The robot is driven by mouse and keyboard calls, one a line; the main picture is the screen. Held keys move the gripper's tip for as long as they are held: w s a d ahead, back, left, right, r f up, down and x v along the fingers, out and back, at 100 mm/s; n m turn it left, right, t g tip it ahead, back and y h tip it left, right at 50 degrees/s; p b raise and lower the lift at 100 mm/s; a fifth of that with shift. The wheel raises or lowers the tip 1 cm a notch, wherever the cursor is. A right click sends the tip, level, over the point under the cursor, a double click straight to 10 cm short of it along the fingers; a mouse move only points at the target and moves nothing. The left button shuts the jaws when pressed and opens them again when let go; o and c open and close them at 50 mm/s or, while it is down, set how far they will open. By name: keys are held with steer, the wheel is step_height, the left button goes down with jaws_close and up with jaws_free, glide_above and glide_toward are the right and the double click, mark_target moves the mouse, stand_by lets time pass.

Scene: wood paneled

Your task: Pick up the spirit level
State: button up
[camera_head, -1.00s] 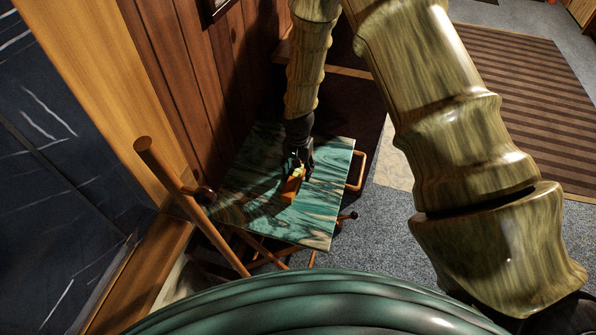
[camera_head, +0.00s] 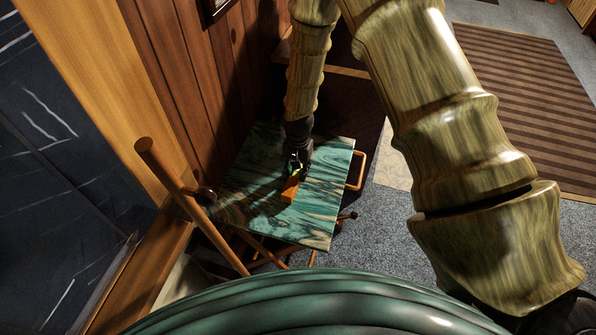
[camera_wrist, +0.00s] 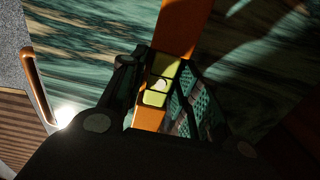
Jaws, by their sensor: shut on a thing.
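The spirit level is an orange bar with a yellow-green vial section. In the head view the spirit level (camera_head: 290,188) is on or just above the green marbled table top (camera_head: 320,205); I cannot tell if it touches. In the wrist view the spirit level (camera_wrist: 182,30) runs up from between the fingers. My gripper (camera_head: 298,166) is shut on it around the vial section, and in the wrist view my gripper (camera_wrist: 160,90) has a finger on either side. The fingers hide part of the level.
The small table has wooden legs and a wooden pole (camera_head: 175,182) at its left. A wood-paneled wall (camera_head: 190,80) stands close behind it. The rest of the table top looks bare. A striped rug (camera_head: 530,100) lies on the floor at right.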

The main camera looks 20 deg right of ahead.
mark_target(299, 172)
steer(key=shift+r, duration=0.1)
steer(key=shift+r+b, duration=0.6)
steer(key=shift+r, duration=0.35)
steer(key=shift+s+r+b, duration=0.5)
steer(key=shift+r, duration=0.1)
steer(key=s+b, duration=0.1)
steer(key=s, duration=0.4)
steer(key=s+r+b, duration=0.1)
steer(key=s, duration=0.4)
steer(key=s+a+b, duration=0.1)
steer(key=s, duration=0.4)
steer(key=shift+a+r+b, duration=0.1)
steer(key=shift+r+b, duration=0.25)
steer(key=shift+b, duration=0.05)
